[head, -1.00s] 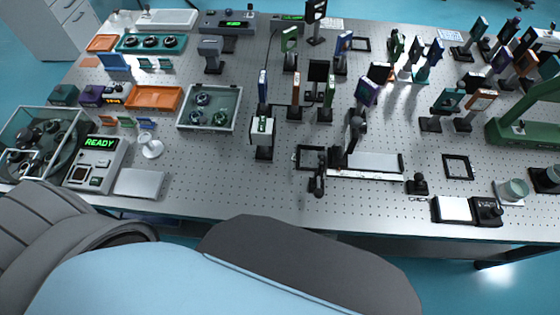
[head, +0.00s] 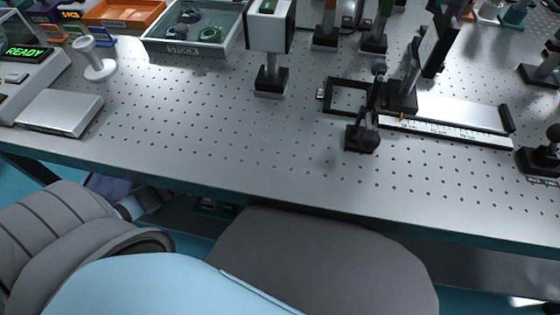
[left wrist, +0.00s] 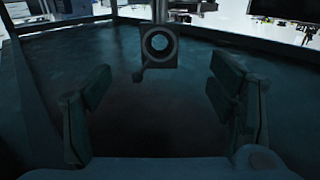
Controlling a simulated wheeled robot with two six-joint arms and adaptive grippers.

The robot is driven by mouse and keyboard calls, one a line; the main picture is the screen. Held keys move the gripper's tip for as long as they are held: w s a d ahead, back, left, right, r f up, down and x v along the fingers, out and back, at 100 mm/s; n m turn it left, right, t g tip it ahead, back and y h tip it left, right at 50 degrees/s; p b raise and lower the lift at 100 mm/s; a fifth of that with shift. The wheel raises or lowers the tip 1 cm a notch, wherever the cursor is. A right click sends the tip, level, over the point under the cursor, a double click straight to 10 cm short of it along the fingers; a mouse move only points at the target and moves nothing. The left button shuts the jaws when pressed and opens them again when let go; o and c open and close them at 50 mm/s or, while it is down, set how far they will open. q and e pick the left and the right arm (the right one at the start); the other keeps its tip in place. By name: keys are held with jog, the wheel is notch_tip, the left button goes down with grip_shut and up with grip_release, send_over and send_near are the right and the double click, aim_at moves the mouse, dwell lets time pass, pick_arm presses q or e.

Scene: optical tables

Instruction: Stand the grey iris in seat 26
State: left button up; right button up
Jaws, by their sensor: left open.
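In the left wrist view a dark grey square part (left wrist: 158,46) with a round opening and a small lever at its lower left stands upright on a post; it looks like an iris. Its number or label is not readable. My left gripper (left wrist: 160,88) is open and empty, its fingers either side of the picture, with the square part beyond and between them, apart from both. In the head view a black square frame (head: 332,97) lies on the optical table; I cannot read a seat number. My right gripper is not in view.
The perforated table (head: 190,125) has clear room at the front left. A STOCK tray (head: 232,42) with round parts, a white stand (head: 98,68), a silver plate (head: 60,110), a white-headed post (head: 270,80) and a ruler rail (head: 450,132) stand around it.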

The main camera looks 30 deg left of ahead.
pick_arm(q)
jog(key=b+x, duration=0.3)
jog(key=x, duration=1.1)
jog(key=shift+w+d, duration=0.15)
grip_shut()
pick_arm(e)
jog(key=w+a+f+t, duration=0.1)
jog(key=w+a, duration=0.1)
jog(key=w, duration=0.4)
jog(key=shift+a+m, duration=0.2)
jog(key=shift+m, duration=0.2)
